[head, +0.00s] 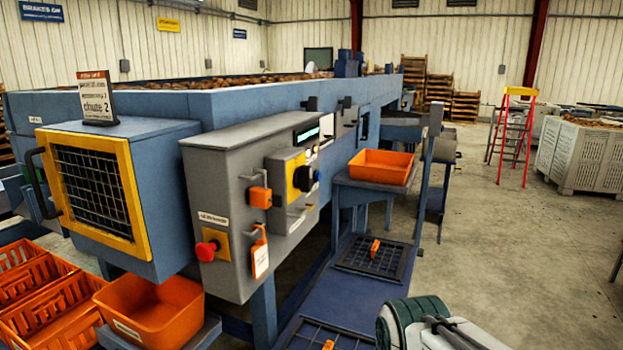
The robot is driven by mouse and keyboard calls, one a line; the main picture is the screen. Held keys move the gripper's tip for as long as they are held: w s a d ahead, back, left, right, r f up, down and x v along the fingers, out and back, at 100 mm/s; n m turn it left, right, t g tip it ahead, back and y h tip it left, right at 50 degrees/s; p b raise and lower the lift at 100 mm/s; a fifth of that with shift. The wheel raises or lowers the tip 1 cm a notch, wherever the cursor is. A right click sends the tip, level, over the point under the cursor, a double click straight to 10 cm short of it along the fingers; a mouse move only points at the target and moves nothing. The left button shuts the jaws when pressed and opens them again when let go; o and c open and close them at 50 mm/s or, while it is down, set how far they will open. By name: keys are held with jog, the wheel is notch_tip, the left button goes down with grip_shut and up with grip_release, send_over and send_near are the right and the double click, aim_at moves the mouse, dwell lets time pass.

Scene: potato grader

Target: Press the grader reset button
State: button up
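The grader's grey control cabinet (225,170) stands at the left-centre in the head view. A red mushroom button (206,250) sits on a yellow plate at its lower front. On its side is a smaller grey panel with a dark round knob or button (303,179) on a yellow plate, and a blue spot (317,175) beside it. A lit green display (307,134) is above. No label that I can read marks a reset button, so I cannot tell which control it is.
An orange switch box (260,197) and hanging tag (260,255) jut from the cabinet. A yellow-framed mesh guard (95,190), orange crates (50,310) and an orange bin (150,310) crowd the left. A blue platform (340,300) runs alongside. Open floor (500,240) lies right.

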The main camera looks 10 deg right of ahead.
grip_shut()
dwell(1.5)
